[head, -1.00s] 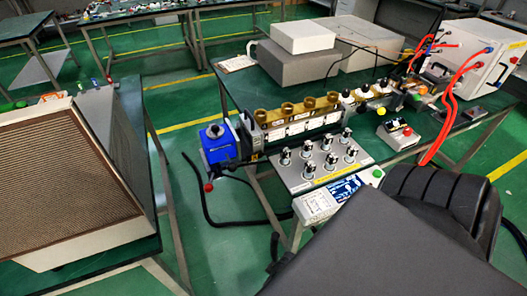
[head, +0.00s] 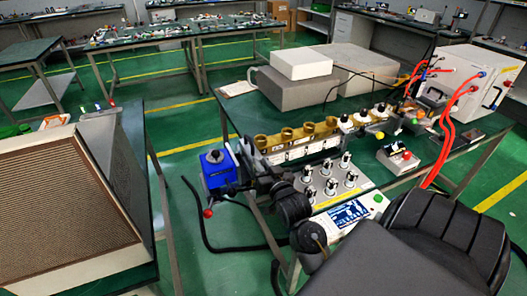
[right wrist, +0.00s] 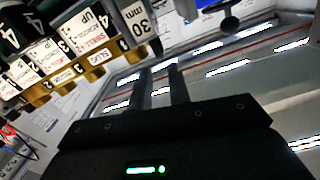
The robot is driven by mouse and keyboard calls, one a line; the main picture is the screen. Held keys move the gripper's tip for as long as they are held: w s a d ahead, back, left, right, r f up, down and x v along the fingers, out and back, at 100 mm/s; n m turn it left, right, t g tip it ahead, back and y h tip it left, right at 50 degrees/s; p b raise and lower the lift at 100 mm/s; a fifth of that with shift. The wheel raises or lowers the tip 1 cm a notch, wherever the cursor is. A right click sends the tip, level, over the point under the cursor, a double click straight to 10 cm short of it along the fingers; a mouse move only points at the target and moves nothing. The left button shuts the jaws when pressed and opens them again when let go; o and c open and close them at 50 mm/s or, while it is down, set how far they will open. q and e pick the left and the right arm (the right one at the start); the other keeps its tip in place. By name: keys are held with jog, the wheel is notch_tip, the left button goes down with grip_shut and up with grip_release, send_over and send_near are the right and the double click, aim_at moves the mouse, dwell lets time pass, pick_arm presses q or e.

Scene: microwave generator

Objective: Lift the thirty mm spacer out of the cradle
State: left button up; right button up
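A white label reading "30 mm" (right wrist: 137,16) shows at the top of the right wrist view, at the end of a row of labelled white and brass-coloured parts. The spacer's full shape is cut off there. In the head view the brass-coloured row (head: 289,136) stands on the bench, its near left end partly behind my right arm. My right gripper (head: 262,180) is by that end, its fingertips hard to make out. In the right wrist view my right gripper (right wrist: 159,68) has two dark fingers apart with nothing between them. My left gripper is not in view.
A blue box (head: 215,170) stands just left of my right gripper. A grey plate (head: 345,188) with several black-topped fittings lies in front of the row. A white cabinet (head: 483,75) with red cables stands at the back right. Grey boxes (head: 292,88) stand behind.

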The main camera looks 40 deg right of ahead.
aim_at(253, 147)
jog(key=shift+d+r, duration=0.3)
jog(key=shift+r, duration=0.05)
jog(key=shift+w, duration=0.1)
jog(key=p+x, duration=0.1)
jog(key=x, duration=0.9)
jog(key=shift+w+d+r+p, duration=0.1)
jog(key=shift+w+r+p, duration=0.1)
jog(key=shift+w+p, duration=0.2)
jog(key=shift+c, duration=0.5)
grip_shut()
jog(key=shift+f, duration=0.1)
dwell(0.4)
